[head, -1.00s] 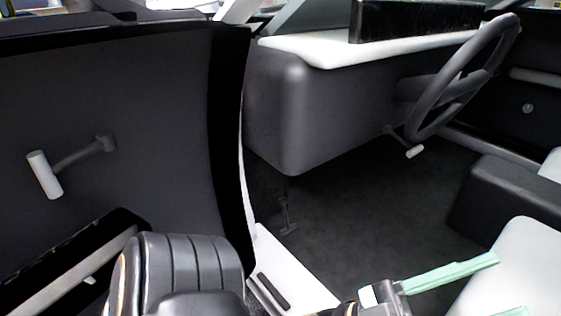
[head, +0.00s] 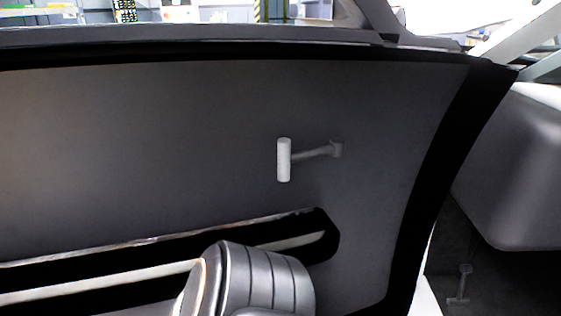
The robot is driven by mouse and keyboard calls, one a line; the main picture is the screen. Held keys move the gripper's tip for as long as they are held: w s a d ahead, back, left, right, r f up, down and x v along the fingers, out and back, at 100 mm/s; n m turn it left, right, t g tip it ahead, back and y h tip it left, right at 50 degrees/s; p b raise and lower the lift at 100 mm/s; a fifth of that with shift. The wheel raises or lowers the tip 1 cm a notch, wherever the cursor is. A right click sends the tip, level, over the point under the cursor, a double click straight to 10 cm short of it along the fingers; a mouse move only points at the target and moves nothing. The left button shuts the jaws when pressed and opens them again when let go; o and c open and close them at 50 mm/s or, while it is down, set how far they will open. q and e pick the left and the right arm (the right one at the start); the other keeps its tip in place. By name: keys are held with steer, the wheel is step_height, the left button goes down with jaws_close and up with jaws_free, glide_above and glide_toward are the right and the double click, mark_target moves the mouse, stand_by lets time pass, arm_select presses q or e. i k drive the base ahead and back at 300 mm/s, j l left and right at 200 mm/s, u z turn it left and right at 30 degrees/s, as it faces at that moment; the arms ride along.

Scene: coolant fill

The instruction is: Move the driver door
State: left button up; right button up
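The driver door (head: 180,150) shows its dark grey inner panel across most of the head view. A window crank (head: 284,160) with a pale knob sits on it, right of the picture's middle. A black armrest or pull (head: 322,236) with a light strip runs along the lower left of the panel. The door's black-trimmed front edge (head: 408,235) curves down at the right. Neither gripper is in view, so I cannot see whether one touches the door.
The car's grey dashboard (head: 515,180) is at the right, beyond the door's front edge. Below it are the dark floor and a small pedal (head: 460,285). A windshield pillar (head: 520,30) slants at the upper right. Workshop shelving with bins shows above the door.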

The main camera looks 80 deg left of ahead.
mark_target(129, 151)
steer(key=l+u, duration=0.1)
steer(key=u, duration=2.95)
steer(key=k+j, duration=0.1)
steer(key=k+j+u, duration=0.1)
steer(key=j, duration=0.2)
